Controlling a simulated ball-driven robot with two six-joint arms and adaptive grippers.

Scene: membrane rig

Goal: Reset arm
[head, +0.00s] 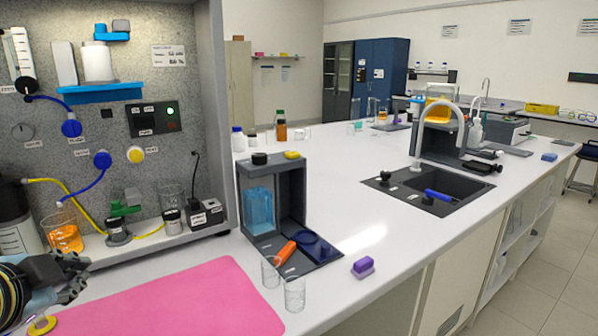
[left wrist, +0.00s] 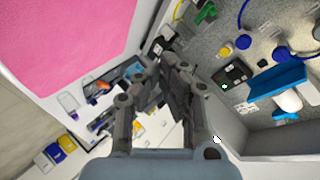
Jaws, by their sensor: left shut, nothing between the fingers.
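My left gripper (head: 72,268) is at the lower left of the head view, beside the beaker of orange liquid (head: 66,238) and above the left end of the pink mat (head: 165,305). Its fingers are together and hold nothing. In the left wrist view the closed fingers of my left gripper (left wrist: 165,70) fill the middle, apart from the things behind them. The pink mat (left wrist: 65,35) is at the upper left there. My right gripper is not seen in either view.
The grey membrane rig panel (head: 185,95) with tubes and knobs stands behind my left gripper. A dark stand (head: 290,190) with a blue container is right of the mat. Two clear glasses (head: 294,294) stand near the front edge. The white bench (head: 350,215) is clear around the purple block (head: 363,267).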

